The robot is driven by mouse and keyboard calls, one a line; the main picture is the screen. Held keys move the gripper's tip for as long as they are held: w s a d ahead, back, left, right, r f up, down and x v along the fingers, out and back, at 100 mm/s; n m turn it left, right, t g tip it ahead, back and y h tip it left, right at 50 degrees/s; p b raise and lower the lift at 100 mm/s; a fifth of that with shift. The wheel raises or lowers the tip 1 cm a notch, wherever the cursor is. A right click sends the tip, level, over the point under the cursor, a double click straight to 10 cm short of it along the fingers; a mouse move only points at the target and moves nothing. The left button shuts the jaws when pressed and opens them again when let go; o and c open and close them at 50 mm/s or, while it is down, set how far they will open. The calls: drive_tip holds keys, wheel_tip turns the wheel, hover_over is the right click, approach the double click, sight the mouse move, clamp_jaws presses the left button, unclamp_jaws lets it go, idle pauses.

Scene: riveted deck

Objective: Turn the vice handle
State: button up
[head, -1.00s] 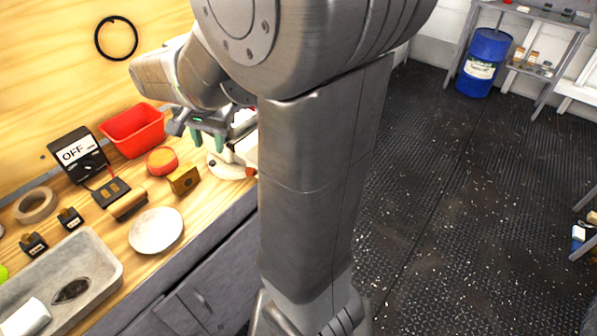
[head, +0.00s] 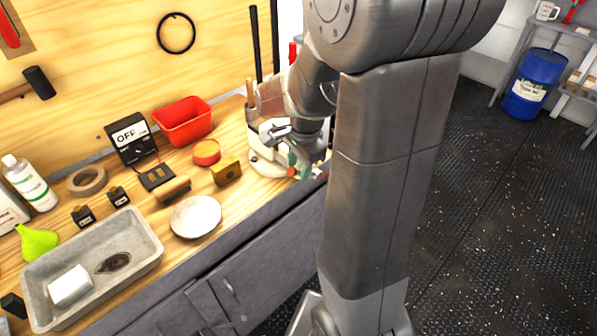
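The vice (head: 264,165) is a pale, off-white body near the front edge of the wooden bench, right of the brass block. My arm hides much of it. A small orange-red end (head: 291,172), perhaps part of the vice handle, shows at its right front; the rest of the handle cannot be made out. My gripper (head: 298,163), with teal fingertips, points down at the vice's right side, close by this end. Whether it touches the handle, and how far its fingers are apart, I cannot tell.
On the bench are a red bin (head: 183,122), a meter reading OFF (head: 130,138), a brass block (head: 227,172), a white plate (head: 196,217) and a grey tray (head: 146,262). A blue drum (head: 533,84) stands back right. The floor at right is clear.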

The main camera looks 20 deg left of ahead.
sight(298, 172)
drive_tip(key=shift+w+a+f, duration=0.1)
drive_tip(key=shift+a+f, duration=0.1)
drive_tip(key=shift+f, duration=1.3)
clamp_jaws()
